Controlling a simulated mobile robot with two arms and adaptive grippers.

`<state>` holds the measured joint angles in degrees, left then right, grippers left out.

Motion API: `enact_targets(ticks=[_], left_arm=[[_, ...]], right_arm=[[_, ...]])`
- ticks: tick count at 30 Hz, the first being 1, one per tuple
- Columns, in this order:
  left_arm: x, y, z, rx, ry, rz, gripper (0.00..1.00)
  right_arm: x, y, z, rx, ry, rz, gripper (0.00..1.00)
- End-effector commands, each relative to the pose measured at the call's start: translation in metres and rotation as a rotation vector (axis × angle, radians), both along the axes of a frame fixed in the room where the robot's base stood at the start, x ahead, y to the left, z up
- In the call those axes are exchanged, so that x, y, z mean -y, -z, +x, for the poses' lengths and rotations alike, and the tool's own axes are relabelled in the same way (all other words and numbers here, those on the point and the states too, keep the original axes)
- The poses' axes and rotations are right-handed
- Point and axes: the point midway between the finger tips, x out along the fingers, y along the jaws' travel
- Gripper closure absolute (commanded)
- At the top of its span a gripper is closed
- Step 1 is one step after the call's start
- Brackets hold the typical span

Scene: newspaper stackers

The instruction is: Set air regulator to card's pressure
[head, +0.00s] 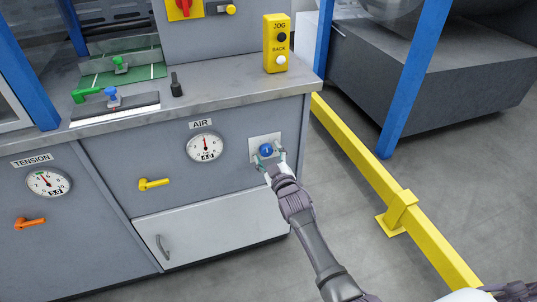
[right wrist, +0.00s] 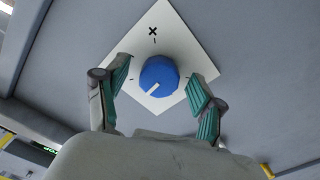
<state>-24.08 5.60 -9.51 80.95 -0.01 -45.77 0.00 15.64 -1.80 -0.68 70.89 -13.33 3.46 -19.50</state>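The air regulator knob (head: 266,150) is blue and sits on a white square plate on the cabinet front. It also shows in the right wrist view (right wrist: 159,76), with a white pointer line toward the lower left and an X mark on the plate. My right gripper (head: 269,160) is at the knob, its fingers (right wrist: 162,92) open on either side with gaps to the knob. The AIR gauge (head: 205,147) is left of the knob, its needle pointing about straight up above a small number display that seems to read 4.0. I cannot make out a card. My left gripper is not in view.
A TENSION gauge (head: 48,181) is at the far left, with an orange handle (head: 30,223) below it. A yellow handle (head: 154,184) is below the AIR gauge. A yellow JOG/BACK button box (head: 276,43) stands on the counter. A yellow rail (head: 375,175) runs along the floor at right.

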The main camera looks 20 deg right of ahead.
Motion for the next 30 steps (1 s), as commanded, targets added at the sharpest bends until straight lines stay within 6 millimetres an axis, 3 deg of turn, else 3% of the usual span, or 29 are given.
enact_targets(ticks=[6, 10, 21, 30], left_arm=[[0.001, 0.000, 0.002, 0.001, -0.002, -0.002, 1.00], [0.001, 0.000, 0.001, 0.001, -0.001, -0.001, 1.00], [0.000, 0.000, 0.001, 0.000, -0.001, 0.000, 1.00], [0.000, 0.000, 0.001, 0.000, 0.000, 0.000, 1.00]], right_arm=[[0.000, 0.000, -0.001, 0.001, -0.001, 0.000, 0.32], [0.000, 0.001, -0.012, 0.000, 0.000, -0.001, 0.32], [0.003, 0.001, -0.088, -0.001, 0.000, 0.000, 0.32], [0.004, 0.000, -0.119, 0.000, 0.000, 0.000, 0.32]])
